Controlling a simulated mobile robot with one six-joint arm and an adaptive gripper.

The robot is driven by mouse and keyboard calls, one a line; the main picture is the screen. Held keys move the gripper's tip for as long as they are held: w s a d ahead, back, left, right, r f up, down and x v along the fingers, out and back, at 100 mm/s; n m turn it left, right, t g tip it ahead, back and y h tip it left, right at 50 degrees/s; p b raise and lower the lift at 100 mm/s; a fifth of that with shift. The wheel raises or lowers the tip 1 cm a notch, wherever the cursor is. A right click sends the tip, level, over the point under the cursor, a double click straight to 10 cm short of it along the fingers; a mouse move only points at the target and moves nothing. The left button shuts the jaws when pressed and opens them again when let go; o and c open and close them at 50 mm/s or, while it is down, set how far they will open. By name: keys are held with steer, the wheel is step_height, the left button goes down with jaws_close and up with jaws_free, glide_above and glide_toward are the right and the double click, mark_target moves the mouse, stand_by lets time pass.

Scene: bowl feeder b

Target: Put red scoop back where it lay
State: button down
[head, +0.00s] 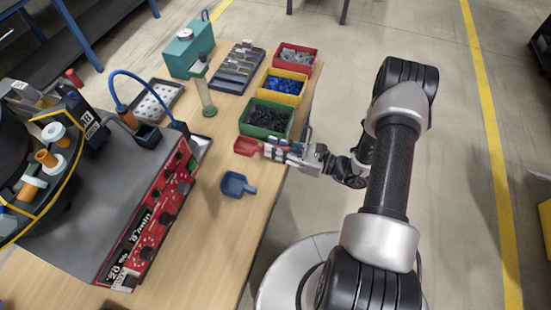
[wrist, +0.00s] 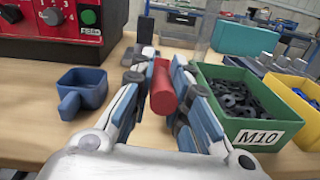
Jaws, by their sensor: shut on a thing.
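The red scoop (head: 247,146) is in my gripper (head: 274,150), near the right edge of the wooden table in the head view. In the wrist view the red scoop (wrist: 162,88) shows between the two fingers of my gripper (wrist: 158,95), its handle end toward the camera. The fingers are shut on it. Whether the scoop touches the table I cannot tell. The blue scoop (head: 237,185) lies on the table in front of the red one; it also shows in the wrist view (wrist: 84,92), left of my gripper.
A green bin (head: 265,119) with black parts stands close beside my gripper. A yellow bin (head: 283,86) and a red bin (head: 295,55) stand behind it. The red-fronted control box (head: 150,222) is on the left. The front of the wooden table (head: 205,260) is clear.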

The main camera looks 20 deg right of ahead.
steer(key=shift+f+b, duration=0.8)
steer(key=shift+f, duration=1.45)
steer(key=shift+f, duration=0.2)
steer(key=c, duration=1.5)
jaws_free()
steer(key=shift+c, duration=0.2)
steer(key=shift+r, duration=0.1)
